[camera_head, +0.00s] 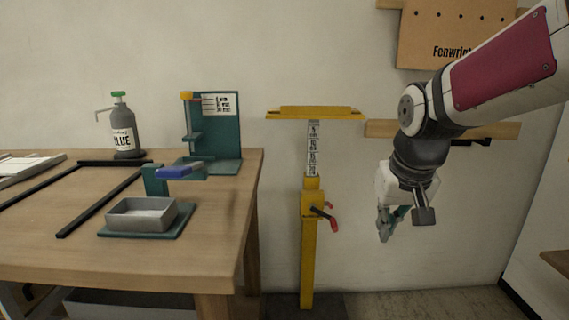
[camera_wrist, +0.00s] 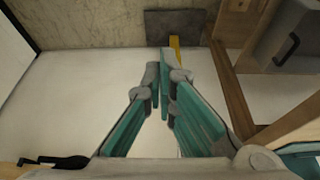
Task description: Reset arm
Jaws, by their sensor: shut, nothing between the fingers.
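My gripper (camera_head: 384,236) hangs at the end of my arm on the right side of the head view, pointing down in front of the wall. Its fingers are together and hold nothing. In the wrist view the teal and grey fingers (camera_wrist: 163,62) meet near the top middle, with nothing between them. The gripper is right of the yellow stand and apart from it in the head view.
A wooden table (camera_head: 225,215) at left carries a glue bottle (camera_head: 122,130), a teal fixture (camera_head: 222,135) and a grey tray (camera_head: 140,215). The yellow stand (camera_head: 308,240) stands beside the table. A wooden wall rail (camera_head: 385,129) and a cardboard box (camera_head: 425,30) are behind my arm.

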